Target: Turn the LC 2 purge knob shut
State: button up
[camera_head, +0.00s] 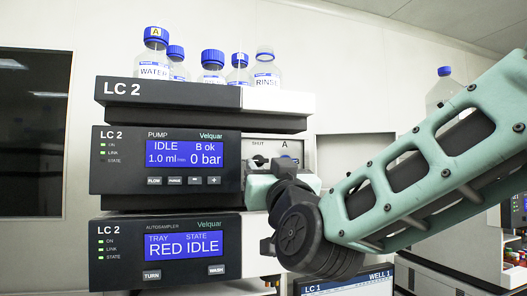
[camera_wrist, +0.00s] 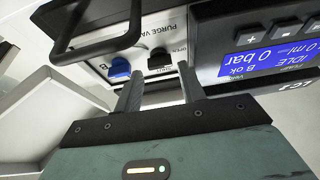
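The LC 2 pump (camera_head: 110,175) has a lit blue display reading IDLE, B ok and 0 bar. Its purge valve panel (camera_wrist: 140,38) appears upside down in the wrist view, with an OPEN label beside a black knob (camera_wrist: 160,61). A blue piece (camera_wrist: 119,70) sits left of the knob, near a letter B. My gripper (camera_wrist: 160,70) is at the panel with its fingers apart, one on each side of the black knob in the picture. I see no clear contact. In the head view my gripper (camera_head: 284,178) hides most of the panel; a SHUT label shows above it.
A black bar handle (camera_wrist: 95,40) crosses in front of the panel in the wrist view. The LC 2 autosampler (camera_head: 105,270) sits below the pump, showing TRAY RED and STATE IDLE. Several blue-capped bottles (camera_head: 154,60) stand on top. An LC 1 screen (camera_head: 345,287) is at the bottom.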

aim_at(260, 161)
jog(key=shift+p+x, duration=0.3)
jog(key=shift+x, duration=0.9)
jog(key=c, duration=0.7)
jog(key=shift+f, duration=0.1)
